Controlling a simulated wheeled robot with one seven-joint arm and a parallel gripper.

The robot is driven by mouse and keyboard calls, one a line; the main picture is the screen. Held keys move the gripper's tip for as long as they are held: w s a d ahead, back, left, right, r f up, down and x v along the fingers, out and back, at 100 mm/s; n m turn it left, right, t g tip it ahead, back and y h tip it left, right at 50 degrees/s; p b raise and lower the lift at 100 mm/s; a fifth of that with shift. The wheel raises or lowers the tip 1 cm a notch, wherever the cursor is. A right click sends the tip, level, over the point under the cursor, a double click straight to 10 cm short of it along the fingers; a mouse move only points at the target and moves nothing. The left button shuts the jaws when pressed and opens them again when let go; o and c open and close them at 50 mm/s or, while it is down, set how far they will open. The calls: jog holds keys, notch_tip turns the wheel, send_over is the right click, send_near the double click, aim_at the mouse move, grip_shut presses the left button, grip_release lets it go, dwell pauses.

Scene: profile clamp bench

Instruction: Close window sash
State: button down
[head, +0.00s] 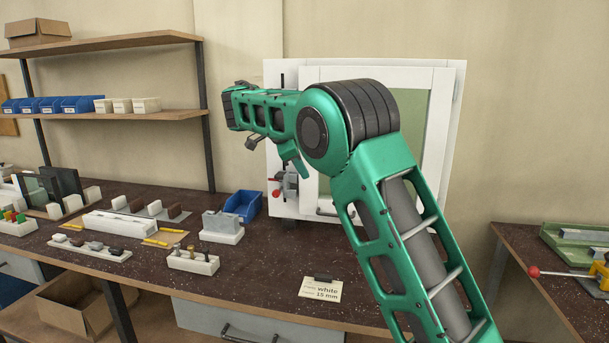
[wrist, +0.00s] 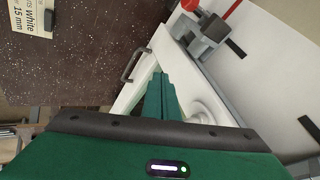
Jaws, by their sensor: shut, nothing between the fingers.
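The white window frame (head: 275,74) stands upright at the back of the bench in the head view. Its white sash (head: 437,125) with greenish glass is partly hidden by my arm. How far the sash stands open cannot be told. In the wrist view a white sash bar (wrist: 165,48) with a grey handle (wrist: 133,65) lies just beyond my gripper. My gripper (head: 301,172) is in front of the left side of the window. Its green fingers (wrist: 158,78) are shut and empty, and they overlap the white bar in the picture; contact cannot be told.
A grey clamp with a red knob (head: 276,193) sits at the frame's lower left; it also shows in the wrist view (wrist: 205,35). A blue bin (head: 243,205), white blocks and a label card (head: 320,290) are on the bench (head: 265,275). Bare bench lies around the card.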

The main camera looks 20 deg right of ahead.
jog(key=w+a+v, duration=0.1)
jog(key=v, duration=0.7)
jog(key=s+d+f+n+g, duration=0.1)
jog(key=s+d, duration=0.2)
jog(key=d, duration=0.4)
jog(key=s+d+n+g, duration=0.1)
jog(key=s+d, duration=0.3)
jog(key=d, duration=0.2)
jog(key=s+d+f+n+g+y, duration=0.15)
jog(key=s+d+f+n, duration=0.3)
jog(key=s+d, duration=0.75)
jog(key=s+a+f+n+y, duration=0.15)
jog(key=s+f, duration=0.25)
jog(key=s, duration=0.4)
jog(key=s+f+n+y, duration=0.1)
jog(key=s+f+n, duration=0.15)
jog(key=s, duration=0.65)
jog(key=s+a+f+n, duration=0.1)
jog(key=s+a+f, duration=0.1)
jog(key=s, duration=0.3)
jog(key=s+a+f+n+y, duration=0.1)
jog(key=s+a+f, duration=0.2)
jog(key=s+f, duration=0.2)
jog(key=s+a+f+n+y, duration=0.1)
jog(key=s+a+f, duration=0.1)
jog(key=s, duration=0.3)
jog(key=shift+s+a+f, duration=0.3)
jog(key=shift+s+f, duration=0.1)
jog(key=shift+f, duration=0.35)
jog(key=shift+n+g, duration=0.25)
